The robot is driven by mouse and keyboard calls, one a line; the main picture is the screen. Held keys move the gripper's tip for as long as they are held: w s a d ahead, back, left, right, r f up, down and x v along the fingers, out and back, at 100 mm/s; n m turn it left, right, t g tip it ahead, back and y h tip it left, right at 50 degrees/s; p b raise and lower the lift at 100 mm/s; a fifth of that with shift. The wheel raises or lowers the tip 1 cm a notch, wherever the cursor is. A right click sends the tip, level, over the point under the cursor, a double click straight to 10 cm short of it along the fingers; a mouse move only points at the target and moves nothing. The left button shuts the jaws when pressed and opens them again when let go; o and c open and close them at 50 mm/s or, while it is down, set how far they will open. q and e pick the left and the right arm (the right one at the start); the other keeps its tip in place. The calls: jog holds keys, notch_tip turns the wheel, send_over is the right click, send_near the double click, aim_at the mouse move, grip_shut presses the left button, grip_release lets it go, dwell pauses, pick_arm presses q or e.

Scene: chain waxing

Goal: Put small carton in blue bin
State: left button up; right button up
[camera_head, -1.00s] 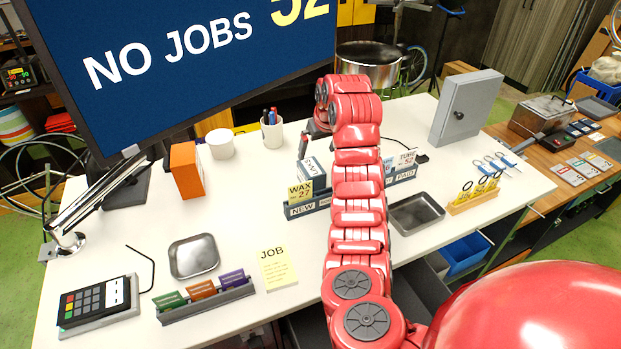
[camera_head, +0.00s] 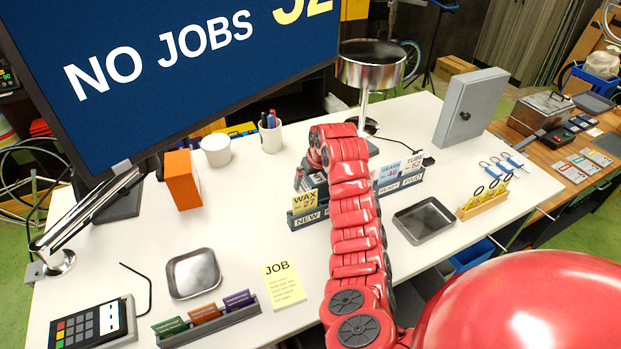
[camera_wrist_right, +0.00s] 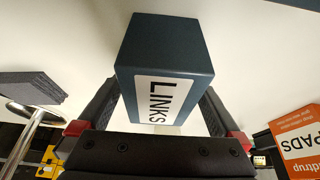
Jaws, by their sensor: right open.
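A small dark blue carton (camera_wrist_right: 160,60) labelled LINKS shows up close in the right wrist view. My right gripper (camera_wrist_right: 158,105) is open, with one finger on each side of the carton; I cannot tell whether the fingers touch it. In the head view my right arm reaches over the desk to the order rack, and its gripper and the carton are largely hidden behind the arm. The blue bin (camera_head: 472,252) is below the desk's right front edge, partly hidden by the desk. My left gripper is not in view.
The rack (camera_head: 308,216) holds cards such as WAX. An empty metal tray (camera_head: 425,220) lies right of my arm, near a key holder (camera_head: 484,199). An orange box (camera_head: 182,180), a white cup (camera_head: 216,150) and a pen cup (camera_head: 271,136) stand at the back left.

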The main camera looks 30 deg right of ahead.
jog(key=shift+s+r, duration=0.1)
jog(key=shift+c, duration=0.2)
jog(key=shift+s+r, duration=0.15)
jog(key=shift+s, duration=0.1)
jog(key=c, duration=1.5)
